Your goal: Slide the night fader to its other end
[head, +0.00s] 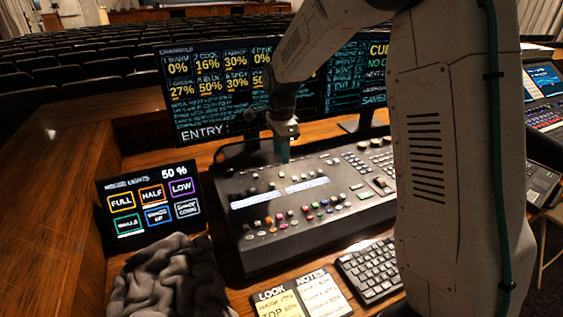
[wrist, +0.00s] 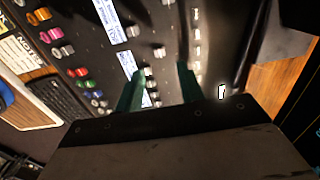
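The mixing desk (head: 330,195) is a dark console with rows of small caps, coloured buttons and lit display strips. It also shows in the wrist view (wrist: 105,58). No label reading "night" is legible, so I cannot tell which cap is the night fader. My gripper (head: 283,152) points down over the back left part of the desk. In the wrist view its two green fingers (wrist: 158,85) stand apart, with desk surface and small pale caps (wrist: 159,52) visible between and beyond them. Nothing is seen held. Whether the fingertips touch a cap is unclear.
Large monitors (head: 205,90) stand close behind the desk. A notes sheet (head: 322,294) and keyboard (head: 368,268) lie in front.

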